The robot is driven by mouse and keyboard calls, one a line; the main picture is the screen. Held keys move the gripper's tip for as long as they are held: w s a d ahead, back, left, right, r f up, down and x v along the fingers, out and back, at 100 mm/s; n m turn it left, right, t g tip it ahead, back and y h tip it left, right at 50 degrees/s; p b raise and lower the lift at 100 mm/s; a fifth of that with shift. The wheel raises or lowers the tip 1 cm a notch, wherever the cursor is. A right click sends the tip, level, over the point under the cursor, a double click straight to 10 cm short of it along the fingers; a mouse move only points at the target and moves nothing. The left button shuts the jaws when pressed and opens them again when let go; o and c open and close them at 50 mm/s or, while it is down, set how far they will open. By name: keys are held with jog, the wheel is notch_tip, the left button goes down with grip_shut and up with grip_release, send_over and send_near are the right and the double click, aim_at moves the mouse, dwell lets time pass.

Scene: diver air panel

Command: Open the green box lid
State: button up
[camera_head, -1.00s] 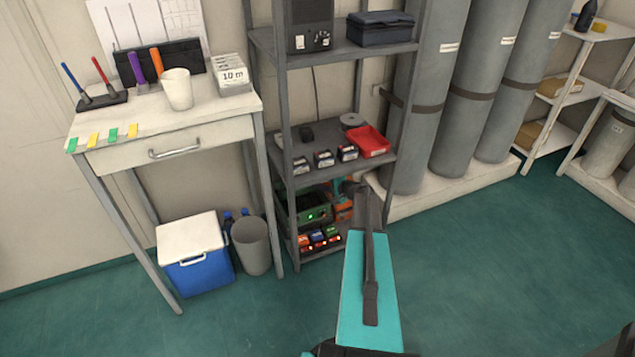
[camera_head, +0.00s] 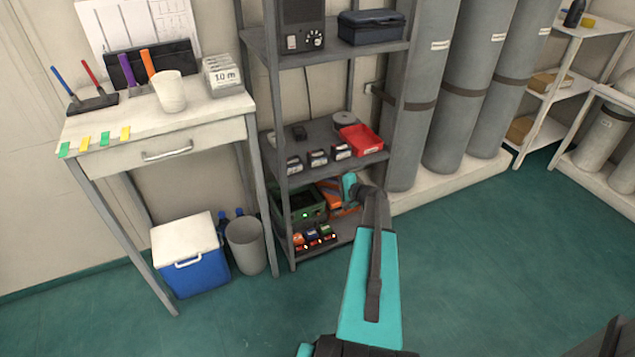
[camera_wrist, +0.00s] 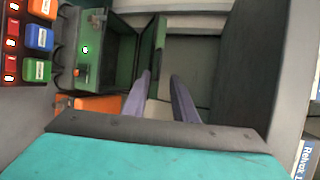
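The green box (camera_head: 306,214) stands on the lower shelf of the grey rack, with a small lit green light on its front. In the wrist view the box (camera_wrist: 84,68) is at upper left and its dark inside shows. Its green lid (camera_wrist: 153,50) stands raised away from the box body, seen nearly edge-on. My gripper (camera_wrist: 162,76) is open, with its two fingers apart and nothing visible between them. The left fingertip is close to the lid's near end; I cannot tell whether it touches. In the head view my arm hides the fingers.
An orange item (camera_head: 333,196) sits beside the box. Several coloured battery packs (camera_head: 314,236) stand in front of it. A red tray (camera_head: 361,140) is on the shelf above, and rack posts bound the space. Grey cylinders (camera_head: 412,120) stand to the right.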

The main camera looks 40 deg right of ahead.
jog(key=shift+v, duration=2.75)
